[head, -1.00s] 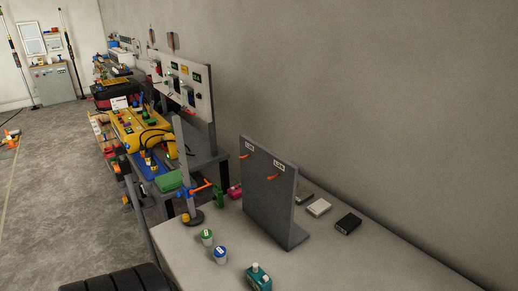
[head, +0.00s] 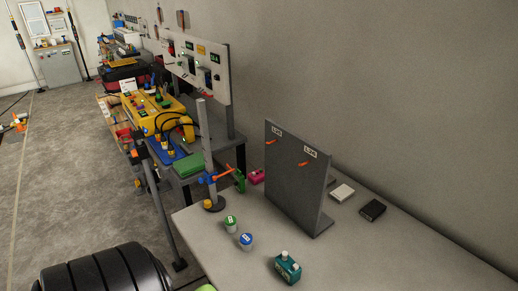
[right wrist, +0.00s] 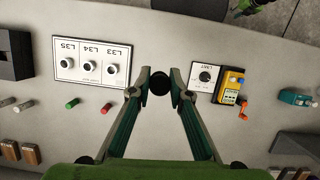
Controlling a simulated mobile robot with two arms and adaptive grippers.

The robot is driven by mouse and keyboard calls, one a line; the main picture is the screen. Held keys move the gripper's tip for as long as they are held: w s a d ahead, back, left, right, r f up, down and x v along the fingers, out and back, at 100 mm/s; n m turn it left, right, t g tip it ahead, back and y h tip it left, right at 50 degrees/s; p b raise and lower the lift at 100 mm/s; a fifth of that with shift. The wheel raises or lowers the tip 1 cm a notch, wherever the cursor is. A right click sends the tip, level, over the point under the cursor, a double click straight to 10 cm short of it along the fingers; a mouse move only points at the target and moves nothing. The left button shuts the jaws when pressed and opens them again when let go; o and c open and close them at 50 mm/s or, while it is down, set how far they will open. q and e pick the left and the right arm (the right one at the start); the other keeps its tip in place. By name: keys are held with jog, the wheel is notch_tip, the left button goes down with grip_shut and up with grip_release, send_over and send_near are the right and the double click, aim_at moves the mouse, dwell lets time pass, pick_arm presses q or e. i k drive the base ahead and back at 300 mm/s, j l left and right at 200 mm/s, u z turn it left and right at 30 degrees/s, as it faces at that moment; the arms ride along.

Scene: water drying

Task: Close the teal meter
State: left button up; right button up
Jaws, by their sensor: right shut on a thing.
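The teal meter (head: 287,268) is a small teal block with pale round parts on top, standing on the near bench in the head view. A teal piece with pale tops, which looks like the same meter, shows at the right edge of the right wrist view (right wrist: 294,98). I cannot tell whether it is open or closed. My right gripper (right wrist: 160,78) is shut on a black round knob (right wrist: 159,84), well to the left of the teal piece in that view. My left gripper is in neither view.
The bench (head: 235,270) holds a green-lidded cup (head: 231,224), a blue-lidded cup (head: 246,241) and an upright grey panel (head: 300,180).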

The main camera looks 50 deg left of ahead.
aim_at(284, 264)
jog(key=k+j+u, duration=0.2)
jog(key=j, duration=0.4)
jog(key=j+u, duration=0.25)
jog(key=j, duration=0.35)
